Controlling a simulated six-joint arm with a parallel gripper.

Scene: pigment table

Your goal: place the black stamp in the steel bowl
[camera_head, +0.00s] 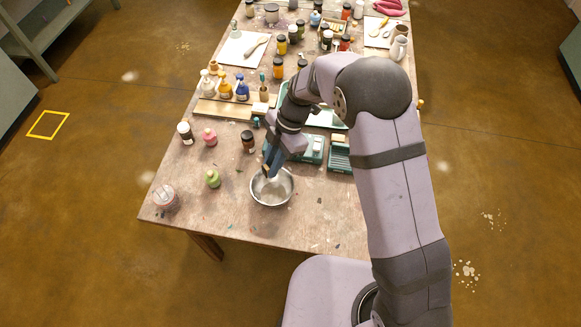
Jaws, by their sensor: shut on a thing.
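The steel bowl (272,202) stands near the front edge of the table, round, shiny and open at the top. My gripper (268,168) points down over the bowl's back rim. It is shut on a small dark thing, which I take to be the black stamp; it is too small and too covered by the fingers to make out its shape. From this view I cannot tell how far the fingertips are above the bowl's rim. No other black stamp can be made out on the table.
Green trays (340,158) lie behind right. The table right of the bowl is clear.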

